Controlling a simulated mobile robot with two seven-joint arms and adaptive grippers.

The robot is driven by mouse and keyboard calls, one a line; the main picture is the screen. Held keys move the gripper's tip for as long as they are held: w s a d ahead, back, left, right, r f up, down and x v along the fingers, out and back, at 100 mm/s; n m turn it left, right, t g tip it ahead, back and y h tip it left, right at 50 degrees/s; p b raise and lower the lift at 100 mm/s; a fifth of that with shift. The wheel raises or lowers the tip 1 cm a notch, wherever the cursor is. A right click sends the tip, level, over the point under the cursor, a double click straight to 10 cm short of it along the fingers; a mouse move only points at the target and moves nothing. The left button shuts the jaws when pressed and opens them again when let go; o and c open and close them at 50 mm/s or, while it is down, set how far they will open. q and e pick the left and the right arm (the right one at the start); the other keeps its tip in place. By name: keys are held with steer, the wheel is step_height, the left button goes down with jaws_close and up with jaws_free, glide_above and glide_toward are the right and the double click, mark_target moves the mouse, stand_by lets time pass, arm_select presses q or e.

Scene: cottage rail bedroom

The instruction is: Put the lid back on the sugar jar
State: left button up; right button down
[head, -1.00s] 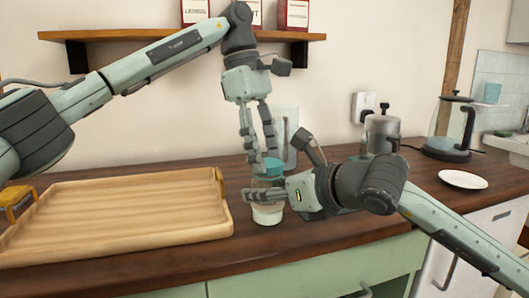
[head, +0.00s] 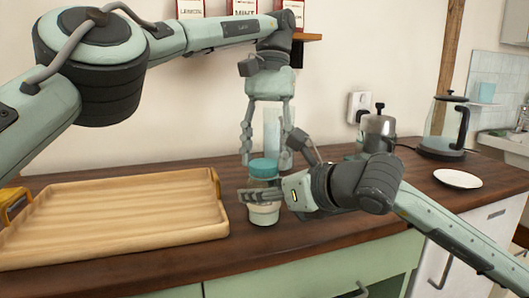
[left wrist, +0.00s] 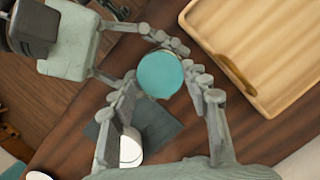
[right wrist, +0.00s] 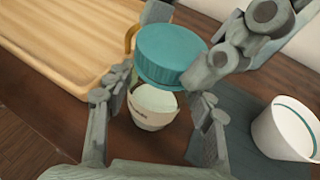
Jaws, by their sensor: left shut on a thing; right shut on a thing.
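The teal lid (head: 263,167) is at the top of the sugar jar (head: 264,214), a small clear jar with pale contents and a label. My left gripper (head: 265,163) points down from above and is shut on the lid, one finger on each side; the left wrist view shows the round lid top (left wrist: 160,74) between its fingertips. My right gripper (head: 262,196) comes in from the right and is shut around the jar body (right wrist: 153,106). The jar stands upright on the counter.
A wooden tray (head: 110,217) lies left of the jar. A white cup (right wrist: 283,132) stands on a dark mat (right wrist: 233,118) close to the jar. A metal canister (head: 377,127), glass kettle (head: 444,124) and white plate (head: 457,179) are farther right. A shelf is above.

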arm_select(q)
steer(key=o, duration=0.7)
steer(key=shift+c, duration=0.5)
